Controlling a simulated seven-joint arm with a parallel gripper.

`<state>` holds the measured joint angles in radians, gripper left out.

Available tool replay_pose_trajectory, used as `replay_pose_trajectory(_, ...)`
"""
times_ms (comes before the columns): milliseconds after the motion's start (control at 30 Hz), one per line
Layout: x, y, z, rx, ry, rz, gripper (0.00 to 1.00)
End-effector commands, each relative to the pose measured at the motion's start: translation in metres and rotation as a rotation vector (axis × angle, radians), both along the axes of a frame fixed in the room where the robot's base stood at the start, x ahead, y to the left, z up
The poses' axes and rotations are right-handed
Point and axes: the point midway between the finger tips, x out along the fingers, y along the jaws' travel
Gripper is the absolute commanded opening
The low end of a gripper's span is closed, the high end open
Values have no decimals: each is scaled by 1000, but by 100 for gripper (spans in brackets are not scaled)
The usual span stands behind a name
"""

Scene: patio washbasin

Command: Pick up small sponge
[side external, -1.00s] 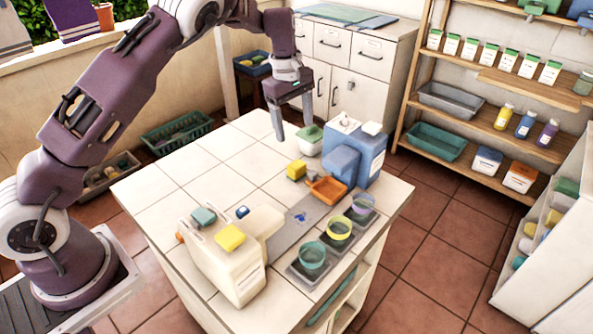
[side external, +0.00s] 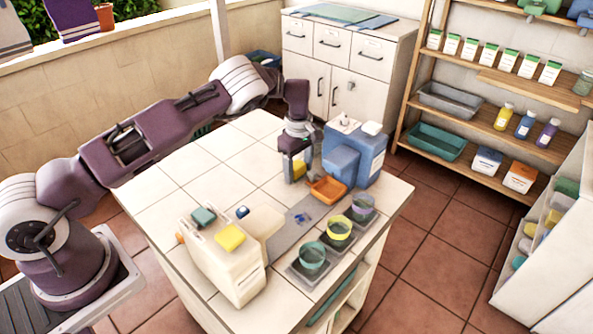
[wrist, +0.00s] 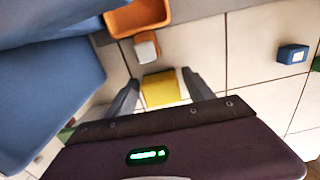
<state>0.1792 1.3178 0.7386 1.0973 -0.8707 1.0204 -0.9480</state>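A small yellow sponge-like block (side external: 299,169) lies on the tiled counter (side external: 225,150), left of the orange tray (side external: 328,190). My gripper (side external: 297,177) is low over it, pointing down, and partly hides it in the side view. In the wrist view the yellow block (wrist: 162,88) shows between the two fingers of my gripper (wrist: 161,80), which are spread with small gaps to it. I cannot tell its exact height below the fingertips. A yellow sponge (side external: 230,237) and a green sponge (side external: 203,216) lie on a cream box (side external: 225,265).
A blue dispenser-like box (side external: 358,155) stands close on the right of my gripper. A small pale-topped block (wrist: 146,47) lies beside the orange tray, and a blue block (wrist: 292,54) farther right. Several coloured cups, one yellow-green (side external: 339,228), stand at the front right. The counter's left side is clear.

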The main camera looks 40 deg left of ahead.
Motion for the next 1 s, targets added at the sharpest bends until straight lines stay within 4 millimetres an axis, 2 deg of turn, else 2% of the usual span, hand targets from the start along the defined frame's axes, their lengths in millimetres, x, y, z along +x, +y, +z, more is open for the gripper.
replay_pose_trajectory(33, 0, 0, 0, 0, 0, 0, 49)
replay_pose_trajectory(200, 0, 0, 0, 0, 0, 0, 16)
replay_pose_trajectory(267, 0, 0, 0, 0, 0, 0, 7)
replay_pose_trajectory(500, 1, 0, 6, 0, -2, 0, 7)
replay_pose_trajectory(567, 1, 0, 17, -1, -5, 0, 7)
replay_pose_trajectory(800, 1, 0, 78, -1, -5, -1, 7)
replay_pose_trajectory(900, 1, 0, 93, -1, -4, -1, 7)
replay_pose_trajectory(1000, 0, 0, 100, 0, 0, -1, 7)
